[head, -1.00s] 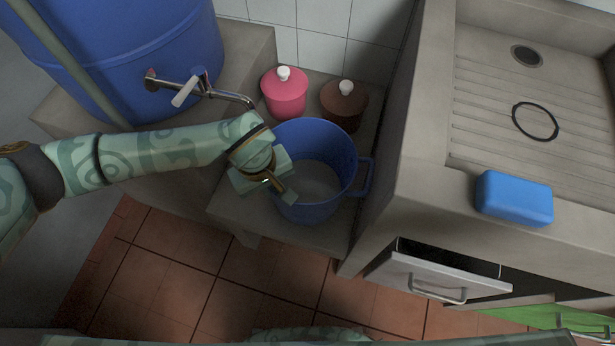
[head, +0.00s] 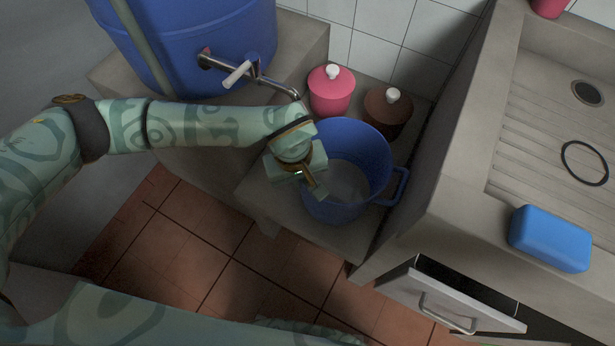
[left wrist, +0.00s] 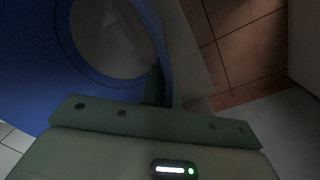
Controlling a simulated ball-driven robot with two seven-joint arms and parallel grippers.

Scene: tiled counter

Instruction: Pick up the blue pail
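The blue pail (head: 372,155) stands upright on a low concrete ledge, its loop handle on the right side. Its inside looks empty, with a pale bottom. My left gripper (head: 312,184) is at the pail's left rim, pointing down, with a finger overlapping the rim. In the left wrist view the pail (left wrist: 35,75) fills the upper left, and a dark finger (left wrist: 155,86) shows by its rim. The other finger is hidden, so I cannot tell whether the gripper is closed on the rim.
A pink lidded jar (head: 331,92) and a brown lidded jar (head: 387,112) stand behind the pail. A metal tap (head: 250,76) on a blue barrel (head: 200,40) is close above my left forearm. The concrete sink counter (head: 450,205) rises just right of the handle.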

